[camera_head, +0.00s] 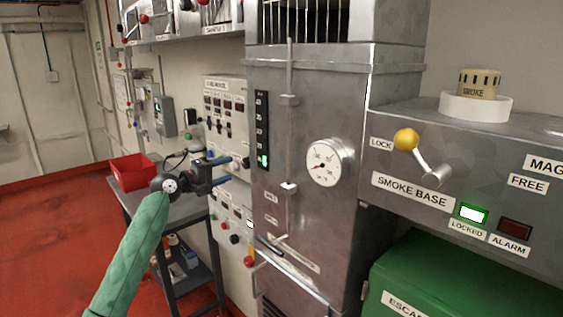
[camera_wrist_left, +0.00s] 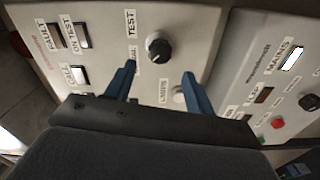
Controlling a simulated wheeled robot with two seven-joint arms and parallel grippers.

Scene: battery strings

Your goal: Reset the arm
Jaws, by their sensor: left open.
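My left arm, in a green sleeve, reaches in from the lower left of the head view. Its left gripper (camera_head: 229,169) is open, with two blue fingers apart and nothing between them, in front of the grey wall panels beside the steel cabinet. In the left wrist view the open fingers (camera_wrist_left: 158,72) point at a panel (camera_wrist_left: 199,30) with a black knob (camera_wrist_left: 159,49) marked TEST. The knob shows beyond the fingertips. I cannot tell whether the fingers touch the panel. My right arm and gripper are not in view.
A steel cabinet (camera_head: 310,105) with a round gauge (camera_head: 327,163) stands right of the gripper. A grey cart (camera_head: 190,209) with a red bin (camera_head: 133,171) is behind my arm. A SMOKE BASE unit (camera_head: 407,190) and green box (camera_head: 450,283) are at right. Red floor at left is open.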

